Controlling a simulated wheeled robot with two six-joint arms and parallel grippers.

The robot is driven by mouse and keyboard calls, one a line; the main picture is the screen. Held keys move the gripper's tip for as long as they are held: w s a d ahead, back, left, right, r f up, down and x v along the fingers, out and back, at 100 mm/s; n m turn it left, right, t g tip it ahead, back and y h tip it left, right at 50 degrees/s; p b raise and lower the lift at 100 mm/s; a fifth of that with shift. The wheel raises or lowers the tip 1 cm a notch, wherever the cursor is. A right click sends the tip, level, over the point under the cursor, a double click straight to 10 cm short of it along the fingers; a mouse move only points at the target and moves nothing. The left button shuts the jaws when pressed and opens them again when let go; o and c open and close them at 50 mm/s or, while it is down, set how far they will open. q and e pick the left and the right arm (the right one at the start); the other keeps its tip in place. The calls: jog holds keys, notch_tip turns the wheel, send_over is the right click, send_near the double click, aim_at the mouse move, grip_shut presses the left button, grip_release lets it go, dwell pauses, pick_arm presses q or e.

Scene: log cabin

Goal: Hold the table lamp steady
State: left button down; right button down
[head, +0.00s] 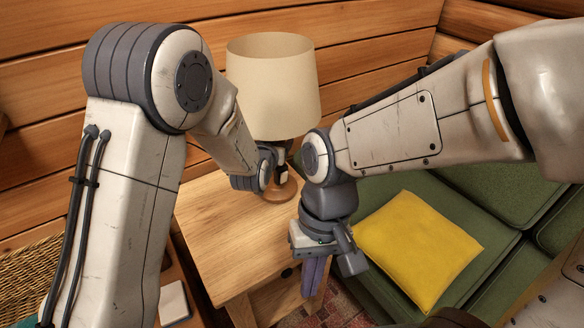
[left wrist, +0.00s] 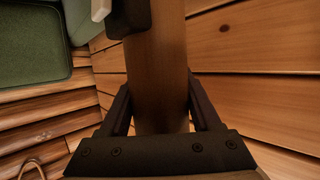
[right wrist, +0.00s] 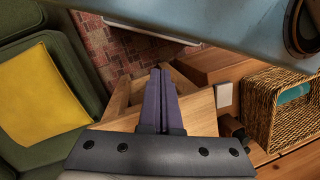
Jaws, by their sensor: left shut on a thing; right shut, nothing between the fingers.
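The table lamp has a cream shade (head: 272,90) and a round wooden base (head: 280,194), and stands upright on a wooden side table (head: 215,225). My left gripper (head: 282,172) is at the lamp's stem, under the shade, partly hidden by its own wrist. In the left wrist view, the left fingers (left wrist: 160,105) are shut on the brown wooden stem (left wrist: 158,75), one on each side. My right gripper (head: 313,278) points down by the table's front right edge, apart from the lamp. Its purple fingers are together and empty, as the right wrist view also shows (right wrist: 160,95).
A green sofa (head: 500,195) with a yellow cushion (head: 418,250) stands right of the table. Log walls (head: 380,35) close in behind the lamp. A wicker basket (right wrist: 262,105) and a patterned red rug (right wrist: 115,40) are on the floor.

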jog(key=w+f+m+g+y, duration=0.35)
jog(key=w+m+y, duration=0.85)
jog(key=m, duration=1.1)
jog(key=w+d+f+m+t+y, duration=0.1)
jog(key=w+d+f+m+t, duration=0.1)
jog(key=w+d+m+t, duration=0.1)
jog(key=w+d+f+m+t+y, duration=0.2)
jog(key=w+d+m+t, duration=0.2)
jog(key=m, duration=0.4)
jog(key=w+d+f+m+t+y, duration=0.2)
jog(key=w+d+m+t, duration=0.2)
jog(key=w+d+m, duration=0.1)
jog(key=shift+w+f+m, duration=0.1)
jog(key=shift+w+m, duration=0.3)
jog(key=shift+w, duration=0.1)
jog(key=shift+a, duration=0.1)
send_near(281, 177)
jog(key=s+a, duration=0.1)
jog(key=a, duration=0.1)
jog(key=s+a, duration=0.1)
jog(key=a, duration=0.1)
jog(key=shift+s+f, duration=0.1)
jog(key=shift+w+a, duration=0.25)
jog(key=shift+w, duration=0.3)
jog(key=shift+w+a, duration=0.2)
jog(key=shift+w, duration=0.4)
jog(key=shift+w+a+r, duration=0.25)
jog(key=shift+w+a, duration=0.05)
jog(key=shift+w, duration=0.35)
